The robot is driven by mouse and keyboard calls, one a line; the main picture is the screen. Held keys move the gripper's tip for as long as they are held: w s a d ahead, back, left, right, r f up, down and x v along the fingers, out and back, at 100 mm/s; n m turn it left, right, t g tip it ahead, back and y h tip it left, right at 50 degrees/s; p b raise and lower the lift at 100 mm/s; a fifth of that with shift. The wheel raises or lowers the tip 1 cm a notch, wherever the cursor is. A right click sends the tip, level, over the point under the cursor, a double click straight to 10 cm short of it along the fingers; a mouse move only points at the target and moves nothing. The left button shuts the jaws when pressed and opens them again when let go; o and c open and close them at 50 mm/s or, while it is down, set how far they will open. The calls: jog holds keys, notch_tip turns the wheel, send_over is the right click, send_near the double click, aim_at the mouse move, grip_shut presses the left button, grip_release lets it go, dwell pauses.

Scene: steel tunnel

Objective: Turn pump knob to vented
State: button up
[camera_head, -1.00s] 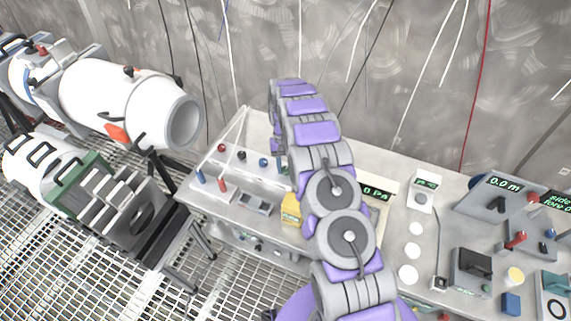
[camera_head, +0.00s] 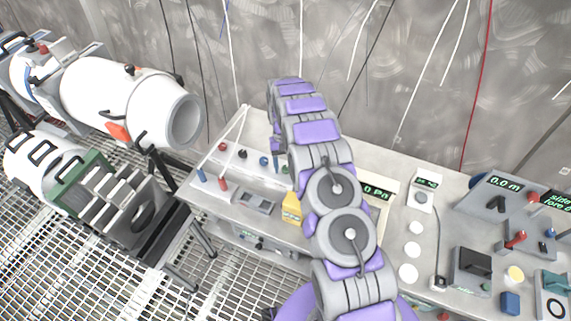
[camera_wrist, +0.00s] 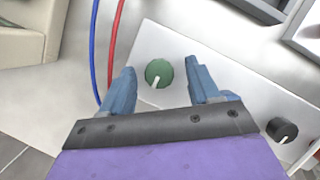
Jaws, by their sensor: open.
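In the wrist view a round green knob (camera_wrist: 159,73) with a white pointer line sits on a pale panel (camera_wrist: 225,85). Its pointer is directed downward in the picture. My gripper (camera_wrist: 160,80) is open, with one blue finger on each side of the green knob and a gap to it on both sides. I cannot tell the height of the fingers above the panel. A black knob (camera_wrist: 282,130) with a white line sits on the same panel at lower right. No label reading vented is legible.
A blue cable (camera_wrist: 93,45) and a red cable (camera_wrist: 112,45) run beside the left finger. In the head view the bench holds a yellow block (camera_head: 292,208), a grey box with a dark lever (camera_head: 472,267) and several small plugs. White cylinders (camera_head: 135,100) stand at left.

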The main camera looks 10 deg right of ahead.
jog(key=p+v, duration=1.1)
jog(key=v, duration=0.6)
jog(key=shift+w+r+p, duration=0.1)
jog(key=shift+r+p, duration=0.05)
jog(key=shift+p, duration=0.25)
dwell(0.4)
jog(key=shift+r, duration=0.15)
